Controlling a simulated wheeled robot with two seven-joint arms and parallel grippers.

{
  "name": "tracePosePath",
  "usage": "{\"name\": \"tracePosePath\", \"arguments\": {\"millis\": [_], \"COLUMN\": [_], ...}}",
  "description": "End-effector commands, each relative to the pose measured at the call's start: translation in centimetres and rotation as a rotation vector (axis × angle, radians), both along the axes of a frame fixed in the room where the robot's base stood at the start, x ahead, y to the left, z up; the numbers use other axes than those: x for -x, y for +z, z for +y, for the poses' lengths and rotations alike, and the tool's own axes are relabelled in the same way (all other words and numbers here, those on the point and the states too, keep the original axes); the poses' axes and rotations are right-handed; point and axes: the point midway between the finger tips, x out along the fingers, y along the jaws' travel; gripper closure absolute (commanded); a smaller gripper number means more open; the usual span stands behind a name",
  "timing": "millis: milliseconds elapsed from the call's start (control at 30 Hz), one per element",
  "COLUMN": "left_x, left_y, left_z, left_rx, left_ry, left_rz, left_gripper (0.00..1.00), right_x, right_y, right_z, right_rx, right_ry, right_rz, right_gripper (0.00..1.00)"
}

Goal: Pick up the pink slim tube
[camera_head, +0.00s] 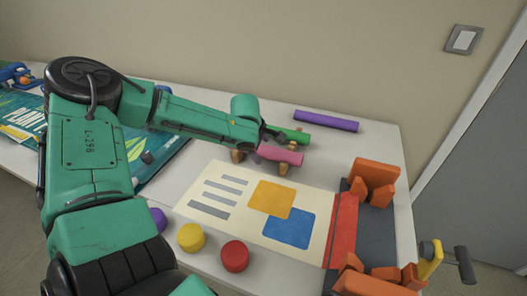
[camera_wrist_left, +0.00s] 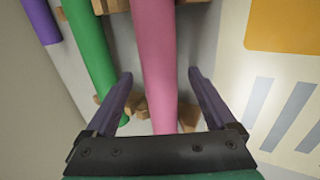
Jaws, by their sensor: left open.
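The pink slim tube (camera_head: 280,155) lies on small wooden blocks on the table, at the end of my left arm in the head view. In the left wrist view the pink tube (camera_wrist_left: 155,60) runs between the two open fingers of my left gripper (camera_wrist_left: 163,88), with a gap on each side. A green tube (camera_head: 290,135) lies just behind the pink one; it also shows in the left wrist view (camera_wrist_left: 90,55), to the left of the pink one. In the head view my left gripper (camera_head: 264,142) is partly hidden by its own arm. My right gripper is not in view.
A purple tube (camera_head: 326,120) lies farther back. Yellow (camera_head: 191,237), red (camera_head: 235,256) and purple (camera_head: 158,219) round pieces stand near the front edge.

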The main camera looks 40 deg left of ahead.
Motion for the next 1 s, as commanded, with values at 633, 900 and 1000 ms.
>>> {"name": "tracePosePath", "arguments": {"millis": [633,900,1000], "left_x": [-0.3,-0.4,-0.4], "left_y": [-0.6,0.6,2.8], "left_z": [0.1,0.1,0.0], "left_rx": [0.002,0.002,0.004], "left_ry": [-0.001,0.002,0.000], "left_rz": [-0.001,-0.004,-0.008], "left_gripper": [1.00,1.00,1.00], "right_x": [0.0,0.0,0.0], "right_y": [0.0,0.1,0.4], "right_z": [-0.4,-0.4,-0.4], "right_rx": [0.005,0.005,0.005], "right_ry": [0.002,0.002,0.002], "right_rz": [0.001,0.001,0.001], "right_gripper": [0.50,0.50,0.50]}}
